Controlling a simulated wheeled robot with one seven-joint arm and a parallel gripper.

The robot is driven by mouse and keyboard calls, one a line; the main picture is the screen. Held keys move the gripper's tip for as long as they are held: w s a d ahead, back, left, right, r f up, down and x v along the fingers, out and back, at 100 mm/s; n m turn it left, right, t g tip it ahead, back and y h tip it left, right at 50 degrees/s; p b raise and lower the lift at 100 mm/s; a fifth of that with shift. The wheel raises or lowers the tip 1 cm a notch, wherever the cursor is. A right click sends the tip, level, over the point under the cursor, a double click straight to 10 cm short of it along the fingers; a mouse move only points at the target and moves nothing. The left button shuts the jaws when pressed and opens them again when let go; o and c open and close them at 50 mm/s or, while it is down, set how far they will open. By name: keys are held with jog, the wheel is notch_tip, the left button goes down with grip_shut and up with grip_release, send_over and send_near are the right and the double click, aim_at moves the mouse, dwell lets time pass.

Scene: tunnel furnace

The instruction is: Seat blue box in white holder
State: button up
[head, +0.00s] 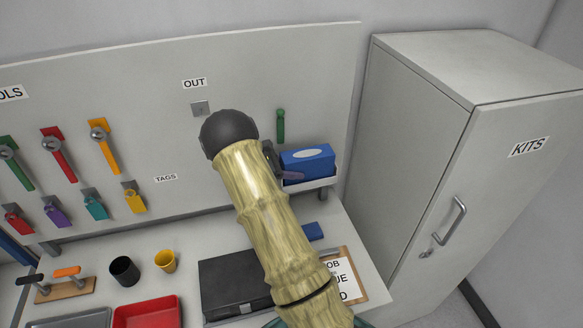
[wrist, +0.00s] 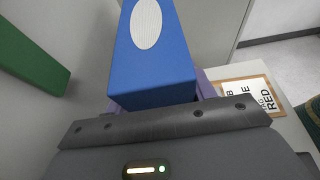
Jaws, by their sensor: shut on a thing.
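The blue box (head: 308,163) has a white oval on its face and is at the white holder (head: 312,185) on the wall panel. The holder's rim shows just below the box; I cannot tell whether the box rests fully in it. My gripper (head: 289,174) is shut on the blue box, partly hidden behind my arm. In the wrist view the blue box (wrist: 155,60) fills the middle, with purple finger parts showing beside its near end. The holder is not clearly seen there.
A green tool (head: 281,126) hangs above the box. The grey KITS cabinet (head: 450,150) stands to the right. Below on the bench are a black case (head: 228,285), a small blue block (head: 312,231), a clipboard (head: 346,282), a black cup (head: 124,270) and a yellow cup (head: 165,261).

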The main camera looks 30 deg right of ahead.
jog(key=o, duration=1.3)
jog(key=shift+a, duration=0.1)
jog(key=b+v, duration=0.6)
jog(key=v, duration=1.1)
jog(key=shift+s+r, duration=0.1)
jog(key=shift+r, duration=0.1)
